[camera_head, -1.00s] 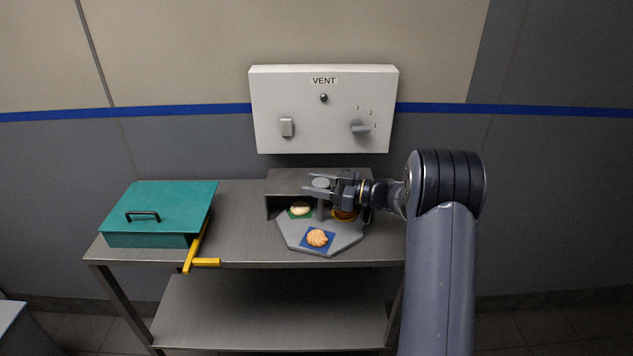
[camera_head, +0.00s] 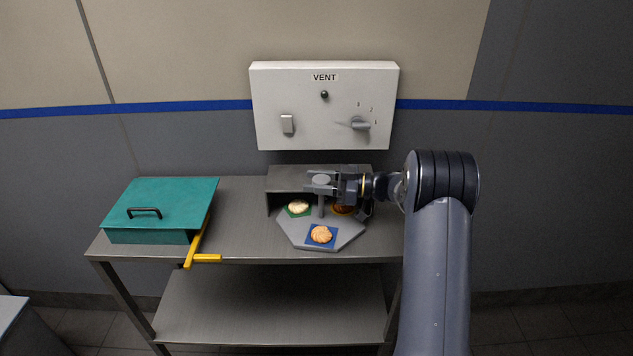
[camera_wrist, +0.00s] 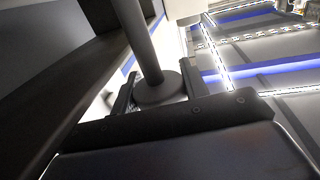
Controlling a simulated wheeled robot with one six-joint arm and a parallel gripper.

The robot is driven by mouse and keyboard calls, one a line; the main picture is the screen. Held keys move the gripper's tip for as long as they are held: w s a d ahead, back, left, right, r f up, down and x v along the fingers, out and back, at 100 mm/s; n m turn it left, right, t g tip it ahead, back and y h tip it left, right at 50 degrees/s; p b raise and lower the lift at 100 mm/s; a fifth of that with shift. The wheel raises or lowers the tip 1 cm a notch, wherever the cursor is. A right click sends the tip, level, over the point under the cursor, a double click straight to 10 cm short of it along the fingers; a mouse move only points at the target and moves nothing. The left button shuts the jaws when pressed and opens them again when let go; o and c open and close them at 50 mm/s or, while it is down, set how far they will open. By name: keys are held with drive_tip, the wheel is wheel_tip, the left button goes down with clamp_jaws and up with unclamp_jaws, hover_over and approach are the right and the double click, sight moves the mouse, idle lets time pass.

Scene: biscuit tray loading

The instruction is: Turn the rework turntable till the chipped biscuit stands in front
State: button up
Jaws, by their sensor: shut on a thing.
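The rework turntable (camera_head: 291,231) is a grey angular plate on the bench with an upright post and a round knob (camera_head: 321,180) on top. My gripper (camera_head: 321,182) is shut on the knob; the wrist view shows the knob (camera_wrist: 160,90) and post between the fingers. An orange-brown biscuit (camera_head: 321,235) lies on a blue square at the front. A pale biscuit (camera_head: 298,206) lies on a green square at the back left. A darker biscuit (camera_head: 343,210) at the back right is partly hidden by my gripper. I cannot tell which one is chipped.
A grey hood (camera_head: 285,178) stands over the back of the turntable. A teal lidded box (camera_head: 165,200) and a yellow angled piece (camera_head: 205,258) are to the left. A VENT panel (camera_head: 290,85) is on the wall behind. The bench between the box and turntable is clear.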

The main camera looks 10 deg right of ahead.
drive_tip(key=o, duration=1.4)
drive_tip(key=b+v, duration=0.1)
drive_tip(key=v, duration=1)
drive_tip(key=shift+b, duration=0.4)
drive_tip(key=shift+w+a, duration=0.1)
drive_tip(key=shift+a, duration=0.05)
drive_tip(key=p+x, duration=0.1)
drive_tip(key=x, duration=0.9)
drive_tip(key=shift+p, duration=0.4)
drive_tip(key=shift+a, duration=0.4)
drive_tip(key=shift+w, duration=0.1)
drive_tip(key=shift+d, duration=0.15)
